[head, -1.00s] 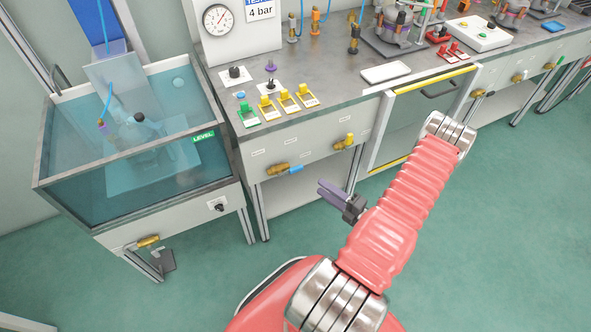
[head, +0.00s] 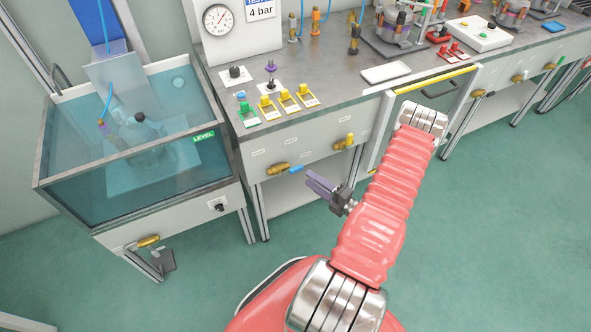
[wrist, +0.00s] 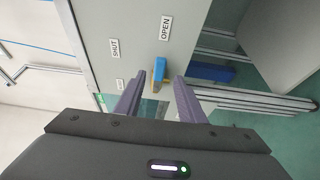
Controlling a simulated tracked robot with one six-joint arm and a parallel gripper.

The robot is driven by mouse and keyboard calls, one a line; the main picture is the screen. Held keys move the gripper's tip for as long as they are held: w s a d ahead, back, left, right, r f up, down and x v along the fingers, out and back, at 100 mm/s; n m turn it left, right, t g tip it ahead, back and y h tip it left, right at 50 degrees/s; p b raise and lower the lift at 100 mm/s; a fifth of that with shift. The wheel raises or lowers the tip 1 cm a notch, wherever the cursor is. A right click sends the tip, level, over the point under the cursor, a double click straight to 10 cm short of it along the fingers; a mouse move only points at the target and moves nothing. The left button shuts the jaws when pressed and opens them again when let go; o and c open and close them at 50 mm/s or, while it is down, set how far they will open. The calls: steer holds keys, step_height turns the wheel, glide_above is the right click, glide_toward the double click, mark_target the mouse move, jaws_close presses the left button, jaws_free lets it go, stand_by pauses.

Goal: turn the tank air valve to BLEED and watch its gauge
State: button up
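A brass valve with a blue lever (head: 293,168) is on the bench's front panel. In the wrist view, its blue lever (wrist: 160,70) is just beyond my gripper, between the lines of the fingers, with a gap to the fingertips. Labels OPEN (wrist: 166,28) and SHUT (wrist: 115,48) are beside it; a smaller label is too small to read. No BLEED label is readable, so I cannot tell whether this is the tank air valve. My gripper (head: 317,185) is open and empty, right of and below the lever. A round white gauge (head: 218,19) faces me above the bench; its reading is unclear.
A yellow-handled valve (head: 345,142) is on the same panel to the right. A water tank (head: 128,190) stands at the left, with a black knob (head: 219,207) and brass valve (head: 148,241) below it. The green floor (head: 490,230) is clear at right.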

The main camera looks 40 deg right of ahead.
mark_target(298, 171)
steer(key=shift+w+a, duration=0.25)
steer(key=shift+w, duration=1.85)
steer(key=shift+w+a, duration=0.2)
steer(key=shift+w, duration=1.85)
steer(key=shift+c, duration=0.2)
jaws_close()
steer(key=shift+a, duration=0.2)
steer(key=shift+d+f, duration=0.1)
steer(key=shift+d, duration=0.05)
steer(key=shift+s+d, duration=0.1)
